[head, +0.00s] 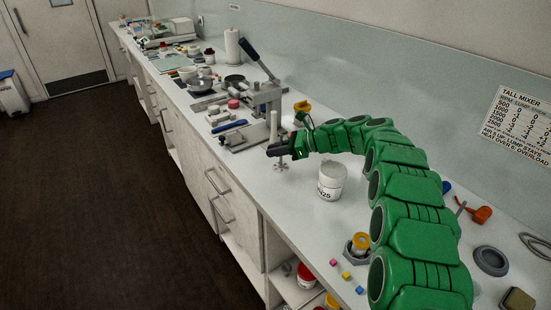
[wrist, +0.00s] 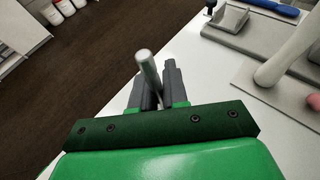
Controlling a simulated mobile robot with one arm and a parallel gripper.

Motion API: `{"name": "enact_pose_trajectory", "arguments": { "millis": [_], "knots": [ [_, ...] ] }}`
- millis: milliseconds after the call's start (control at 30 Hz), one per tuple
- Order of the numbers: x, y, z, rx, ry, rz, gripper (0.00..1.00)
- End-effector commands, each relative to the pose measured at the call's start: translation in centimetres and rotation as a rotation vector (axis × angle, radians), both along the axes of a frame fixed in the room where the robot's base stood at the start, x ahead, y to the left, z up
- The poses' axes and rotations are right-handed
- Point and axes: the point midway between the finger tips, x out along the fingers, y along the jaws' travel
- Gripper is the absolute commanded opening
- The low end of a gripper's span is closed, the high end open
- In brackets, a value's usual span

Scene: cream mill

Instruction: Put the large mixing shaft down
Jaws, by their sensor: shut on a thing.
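The large mixing shaft (head: 274,126) is a pale grey rod, held roughly upright above the worktop. A small bladed foot (head: 281,164) shows below my gripper in the head view. My gripper (head: 275,150) is shut around the rod, with the rod's upper part rising above the fingers. In the wrist view the rod (wrist: 147,68) stands between the two dark fingers of my gripper (wrist: 152,88). The fingers hide the middle of the rod. I cannot tell whether its foot touches the worktop (head: 225,170).
A lever press (head: 266,95) stands close behind. A white tub (head: 331,181) marked 25 is right of my gripper, near my arm. A blue-handled tool (head: 229,126) lies left. The front counter edge drops to a dark floor (head: 100,200). Bare worktop lies in front.

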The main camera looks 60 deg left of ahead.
Motion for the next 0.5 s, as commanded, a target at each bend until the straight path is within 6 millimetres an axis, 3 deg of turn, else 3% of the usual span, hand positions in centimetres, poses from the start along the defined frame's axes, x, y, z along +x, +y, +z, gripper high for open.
{"name": "enact_pose_trajectory", "arguments": {
  "millis": [167, 333, 500],
  "knots": [
    [0.2, 0.5, -0.9, -0.002, 0.001, 0.000, 0.00],
    [0.1, 0.5, -3.2, -0.001, 0.001, 0.001, 0.00],
    [0.2, 0.5, -3.6, 0.000, 0.000, 0.001, 0.00]
  ]
}}
